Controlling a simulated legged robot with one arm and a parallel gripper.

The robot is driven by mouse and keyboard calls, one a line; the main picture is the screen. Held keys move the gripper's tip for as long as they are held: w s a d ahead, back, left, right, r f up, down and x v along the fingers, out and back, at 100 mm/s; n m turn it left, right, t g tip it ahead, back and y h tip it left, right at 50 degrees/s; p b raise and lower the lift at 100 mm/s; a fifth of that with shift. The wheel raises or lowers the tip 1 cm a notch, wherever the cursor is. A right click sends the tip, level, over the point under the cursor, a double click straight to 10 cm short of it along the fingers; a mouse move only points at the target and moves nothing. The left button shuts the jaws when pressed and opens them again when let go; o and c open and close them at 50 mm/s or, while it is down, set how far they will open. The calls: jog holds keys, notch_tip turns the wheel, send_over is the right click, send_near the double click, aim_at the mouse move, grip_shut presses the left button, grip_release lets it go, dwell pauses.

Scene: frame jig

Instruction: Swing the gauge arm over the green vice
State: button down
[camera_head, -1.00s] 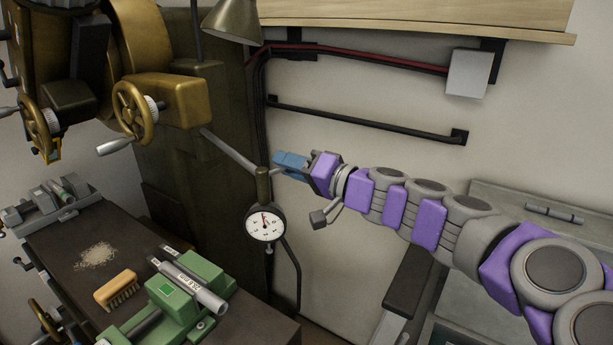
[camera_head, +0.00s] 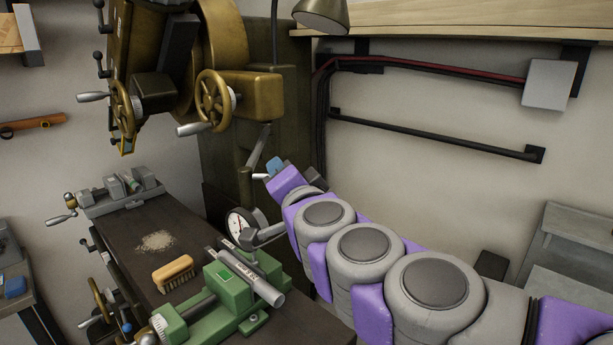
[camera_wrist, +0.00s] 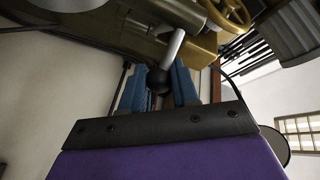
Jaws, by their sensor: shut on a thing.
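The gauge arm (camera_head: 258,146) is a grey rod from the brown machine's column. The dial appears near the table's right edge, just above the green vice's far end in the picture. The green vice (camera_head: 225,297) holds a grey labelled cylinder (camera_head: 250,276). My gripper (camera_head: 274,166) has blue fingers and is shut at the arm's outer end. In the wrist view, a dark ball knob (camera_wrist: 159,80) on the rod shows at the blue fingers (camera_wrist: 157,92).
A wooden brush (camera_head: 173,273) and a pile of shavings (camera_head: 156,241) lie on the dark table (camera_head: 130,228). A grey vice (camera_head: 120,192) stands at its far end. The machine's handwheel (camera_head: 212,100) and a lamp (camera_head: 321,15) hang above.

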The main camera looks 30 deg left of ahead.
aim_at(259, 178)
jog(key=shift+s+a+f, duration=0.15)
jog(key=shift+s+a, duration=0.4)
jog(key=shift+a, duration=0.15)
jog(key=shift+s+a+f, duration=0.15)
jog(key=shift+s+a, duration=0.4)
jog(key=shift+a, duration=0.15)
jog(key=c, duration=1.1)
grip_release()
jog(key=shift+s+a, duration=0.1)
jog(key=shift+a, duration=0.05)
jog(key=shift+o, duration=1.1)
jog(key=shift+a, duration=0.45)
jog(key=shift+d, duration=0.25)
jog(key=p+v, duration=0.3)
jog(key=v, duration=1.3)
jog(key=shift+s+d+p, duration=0.2)
jog(key=shift+d+p, duration=0.15)
jog(key=shift+a, duration=0.15)
